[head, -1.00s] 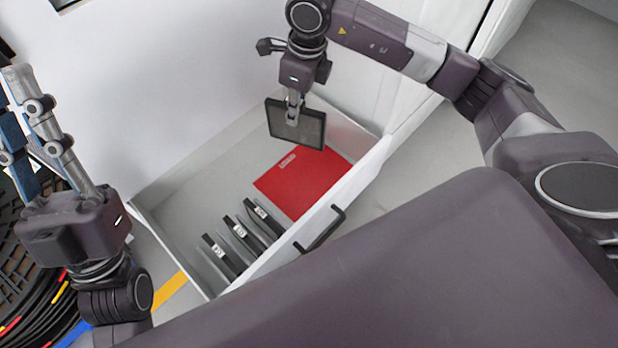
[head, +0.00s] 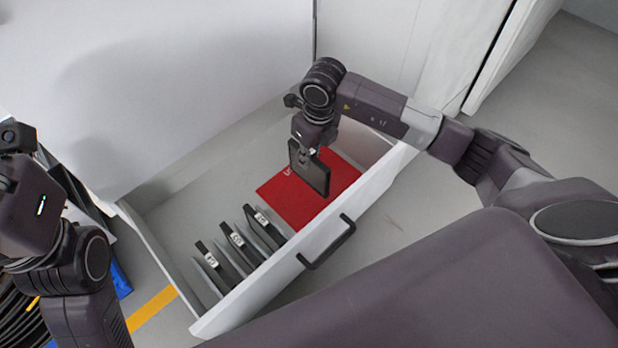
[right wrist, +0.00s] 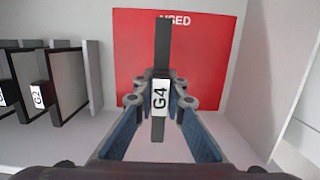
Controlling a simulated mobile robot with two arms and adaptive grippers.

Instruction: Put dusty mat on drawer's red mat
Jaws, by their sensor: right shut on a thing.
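The dark, thin framed panel labelled G4, which I take for the dusty mat, hangs upright in my right gripper (head: 307,153). The panel (head: 316,178) is over the drawer's red mat (head: 290,200). In the right wrist view the panel (right wrist: 160,142) is seen edge-on between the blue fingers of the gripper (right wrist: 160,88), with the red mat (right wrist: 208,62), marked "USED", beyond it. The panel hides part of the red mat; I cannot tell whether its lower edge touches it. My left gripper (head: 15,140) is at the far left, its fingers not clearly visible.
The open white drawer (head: 165,268) holds several dark panels (head: 228,247) in slots left of the red mat. Its front wall has a black handle (head: 330,245). A white cabinet side (head: 440,55) stands at the right, with bare floor beyond.

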